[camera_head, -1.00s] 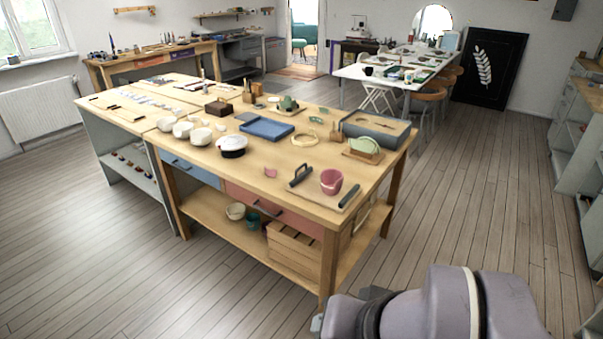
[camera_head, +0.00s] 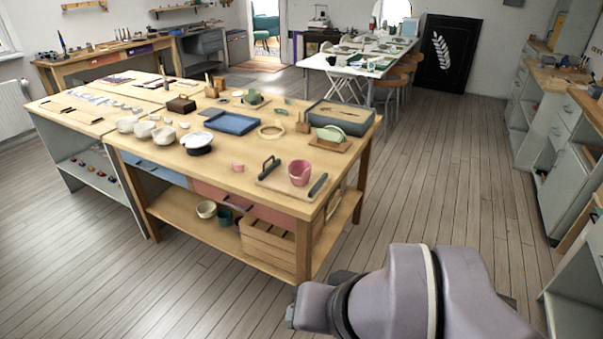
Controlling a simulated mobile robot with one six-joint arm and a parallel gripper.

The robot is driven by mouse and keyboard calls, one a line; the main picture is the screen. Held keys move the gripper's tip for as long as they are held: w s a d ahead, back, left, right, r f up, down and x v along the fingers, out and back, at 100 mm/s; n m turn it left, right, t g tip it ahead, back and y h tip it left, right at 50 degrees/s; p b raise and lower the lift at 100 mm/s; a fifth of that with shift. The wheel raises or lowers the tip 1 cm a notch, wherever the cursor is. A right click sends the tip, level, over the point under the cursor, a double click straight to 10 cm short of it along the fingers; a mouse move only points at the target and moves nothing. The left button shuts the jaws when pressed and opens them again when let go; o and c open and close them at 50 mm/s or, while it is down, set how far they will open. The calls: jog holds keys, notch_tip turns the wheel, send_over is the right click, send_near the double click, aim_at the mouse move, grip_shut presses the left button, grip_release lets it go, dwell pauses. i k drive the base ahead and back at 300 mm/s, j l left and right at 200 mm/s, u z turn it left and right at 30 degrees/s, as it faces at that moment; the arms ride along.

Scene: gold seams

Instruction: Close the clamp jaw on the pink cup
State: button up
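The pink cup (camera_head: 300,172) stands upright near the front right corner of the wooden worktable (camera_head: 225,183). It sits on a pale board that carries a dark clamp jaw (camera_head: 269,166) to the cup's left and a dark bar (camera_head: 318,185) to its right. A gap shows between the left jaw and the cup. A small pink piece (camera_head: 238,167) lies on the tabletop further left. My arm shows at the bottom right, in front of the table and apart from it. My gripper's fingers are not visible.
A blue tray (camera_head: 232,123), a tape-like ring (camera_head: 271,131), white bowls (camera_head: 163,135) and a grey box (camera_head: 341,117) share the tabletop. A wooden crate (camera_head: 267,241) stands on the lower shelf. The floor (camera_head: 440,190) right of the table is clear. Grey cabinets (camera_head: 565,170) line the right side.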

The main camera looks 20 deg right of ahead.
aim_at(261, 177)
jog(key=i+l+u, duration=0.15)
jog(key=i, duration=0.4)
jog(key=i+l+u, duration=0.1)
jog(key=i+l, duration=0.35)
jog(key=i+l+u, duration=0.15)
jog(key=i+l, duration=0.2)
jog(key=i, duration=0.3)
